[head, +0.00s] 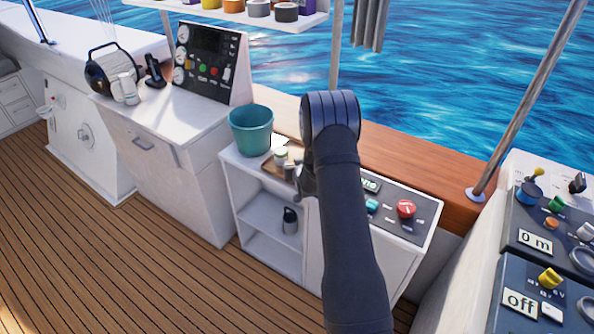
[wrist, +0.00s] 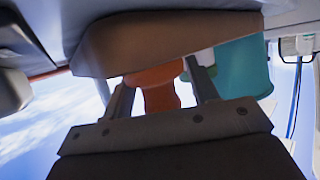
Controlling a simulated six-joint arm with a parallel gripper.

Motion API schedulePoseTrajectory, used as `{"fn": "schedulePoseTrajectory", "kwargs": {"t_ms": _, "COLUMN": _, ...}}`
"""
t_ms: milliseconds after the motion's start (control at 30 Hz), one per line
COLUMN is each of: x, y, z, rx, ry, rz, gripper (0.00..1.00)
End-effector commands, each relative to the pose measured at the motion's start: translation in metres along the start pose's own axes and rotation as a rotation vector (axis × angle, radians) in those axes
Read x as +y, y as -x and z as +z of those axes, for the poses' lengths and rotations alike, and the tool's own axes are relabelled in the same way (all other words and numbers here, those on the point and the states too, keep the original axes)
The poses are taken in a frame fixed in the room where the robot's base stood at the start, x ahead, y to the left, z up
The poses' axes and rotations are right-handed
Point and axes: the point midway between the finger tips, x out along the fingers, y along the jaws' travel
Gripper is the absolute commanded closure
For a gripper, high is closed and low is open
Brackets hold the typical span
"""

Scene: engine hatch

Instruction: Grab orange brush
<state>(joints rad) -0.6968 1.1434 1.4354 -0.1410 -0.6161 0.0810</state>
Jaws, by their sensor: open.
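An orange piece (wrist: 158,86), apparently the orange brush, shows in the wrist view between the two fingers of my gripper (wrist: 160,92). Its upper end is hidden behind a brown rounded shape (wrist: 165,42), so I cannot tell its full form. The fingers are apart, one on each side of it, and I cannot tell whether they touch it. In the head view my gripper (head: 304,182) is low over the white cabinet, partly hidden by my arm. I cannot make out the brush in the head view.
A teal bucket (head: 251,130) stands on the white cabinet left of my gripper; it also shows in the wrist view (wrist: 243,68). A wooden tray (head: 271,169) with small containers is beside the gripper. A panel with a red knob (head: 405,209) lies to the right.

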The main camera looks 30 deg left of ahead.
Motion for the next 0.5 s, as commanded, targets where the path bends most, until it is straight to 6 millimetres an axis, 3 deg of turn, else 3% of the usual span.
{"fn": "schedulePoseTrajectory", "kwargs": {"t_ms": 67, "x": 0.0001, "y": 0.0002, "z": -0.0001, "rx": 0.0, "ry": 0.0, "rz": 0.0, "gripper": 0.5}}
{"fn": "schedulePoseTrajectory", "kwargs": {"t_ms": 300, "x": 0.0002, "y": 0.0003, "z": 0.0001, "rx": 0.0, "ry": 0.0, "rz": 0.0, "gripper": 0.95}}
{"fn": "schedulePoseTrajectory", "kwargs": {"t_ms": 500, "x": 0.0002, "y": 0.0004, "z": 0.0003, "rx": 0.0, "ry": 0.0, "rz": 0.0, "gripper": 0.95}}
